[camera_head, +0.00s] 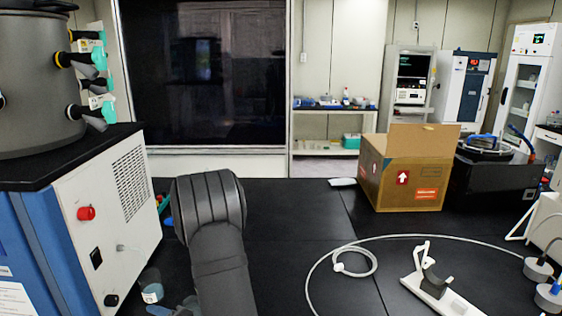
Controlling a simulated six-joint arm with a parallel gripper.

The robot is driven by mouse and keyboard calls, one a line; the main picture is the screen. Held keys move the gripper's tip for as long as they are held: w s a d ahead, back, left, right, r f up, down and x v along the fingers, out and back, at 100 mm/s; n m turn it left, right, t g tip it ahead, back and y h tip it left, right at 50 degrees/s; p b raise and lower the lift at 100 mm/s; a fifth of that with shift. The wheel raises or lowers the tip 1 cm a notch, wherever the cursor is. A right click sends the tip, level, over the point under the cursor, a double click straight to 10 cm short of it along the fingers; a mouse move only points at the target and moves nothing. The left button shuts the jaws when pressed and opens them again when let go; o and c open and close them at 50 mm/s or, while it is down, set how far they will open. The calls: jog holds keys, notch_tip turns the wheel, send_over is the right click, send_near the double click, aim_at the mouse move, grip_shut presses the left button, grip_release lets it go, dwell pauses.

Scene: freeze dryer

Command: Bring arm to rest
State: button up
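My dark grey arm rises from the bottom edge, left of the middle, and bends at a rounded joint over the black bench (290,215). My gripper cannot be made out; the arm beyond the bend is hidden. The freeze dryer (120,225) stands at the left, with a white and blue body, a red knob and a black top. A grey drum (40,85) with several black and teal valves sits on it. The arm's upper joint appears close to the dryer's right side, but I cannot tell the gap.
An open cardboard box (408,180) stands at the back right beside a black device (490,185). A white stand (440,292) and a looping white cable (312,275) lie at the front right. A small container (151,287) sits by the dryer. The bench middle is clear.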

aim_at(116, 302)
jog(key=x, duration=1.5)
jog(key=shift+w+a, duration=0.1)
jog(key=shift+a, duration=0.15)
jog(key=shift+d+r+m+g+h, duration=0.15)
jog(key=shift+m+g+h, duration=0.2)
jog(key=shift+m, duration=0.85)
jog(key=m+g, duration=0.1)
jog(key=m, duration=0.1)
jog(key=m+g+h, duration=0.1)
jog(key=shift+w+r+m, duration=0.15)
jog(key=shift+m, duration=0.25)
jog(key=shift+w+m+g+h, duration=0.15)
jog(key=shift+m+g+h, duration=0.2)
jog(key=shift+m+g, duration=0.95)
jog(key=shift+w+m+g, duration=0.15)
jog(key=shift+m+g, duration=0.6)
jog(key=shift+m, duration=0.95)
